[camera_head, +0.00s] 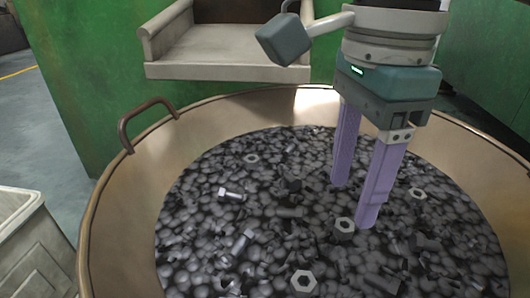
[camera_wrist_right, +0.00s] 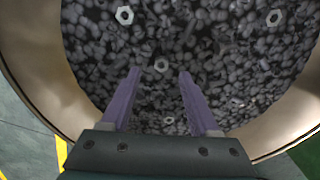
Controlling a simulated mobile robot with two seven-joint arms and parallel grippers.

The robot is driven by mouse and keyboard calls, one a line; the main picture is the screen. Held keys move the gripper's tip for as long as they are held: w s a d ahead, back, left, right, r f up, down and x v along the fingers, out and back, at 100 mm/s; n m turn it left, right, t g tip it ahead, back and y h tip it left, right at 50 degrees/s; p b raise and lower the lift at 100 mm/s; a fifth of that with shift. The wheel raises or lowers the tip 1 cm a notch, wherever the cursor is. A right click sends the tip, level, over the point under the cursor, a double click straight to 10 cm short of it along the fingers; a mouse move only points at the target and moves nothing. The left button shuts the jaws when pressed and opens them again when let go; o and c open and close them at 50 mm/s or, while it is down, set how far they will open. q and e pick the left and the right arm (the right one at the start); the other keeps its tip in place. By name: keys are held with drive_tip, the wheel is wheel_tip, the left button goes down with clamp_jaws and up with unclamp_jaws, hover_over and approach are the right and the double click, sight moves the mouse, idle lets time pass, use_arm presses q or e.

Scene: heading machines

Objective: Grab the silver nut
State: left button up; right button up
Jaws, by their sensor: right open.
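Several silver hex nuts lie among dark bolts and rounded pieces. Another nut (camera_head: 304,281) lies nearer the front, one (camera_head: 417,193) to the right and one (camera_head: 252,158) toward the back left. My right gripper (camera_head: 354,206) is open, with purple fingers pointing down and nothing between them. My left gripper is not in view.
A large round tan bin (camera_head: 120,235) with a brown handle (camera_head: 146,118) holds the pieces; its raised rim surrounds the gripper. A green machine (camera_head: 85,70) with a pale chute (camera_head: 225,55) stands behind. A pale crate (camera_head: 35,250) is at the left.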

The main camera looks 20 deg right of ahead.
sight(344, 225)
drive_tip(key=f+b, duration=0.2)
drive_tip(key=f, duration=0.1)
drive_tip(key=f+b, duration=0.1)
drive_tip(key=f, duration=0.1)
drive_tip(key=shift+d, duration=0.25)
drive_tip(key=shift+f, duration=0.15)
drive_tip(key=shift+w, duration=0.1)
drive_tip(key=shift+c, duration=0.5)
clamp_jaws()
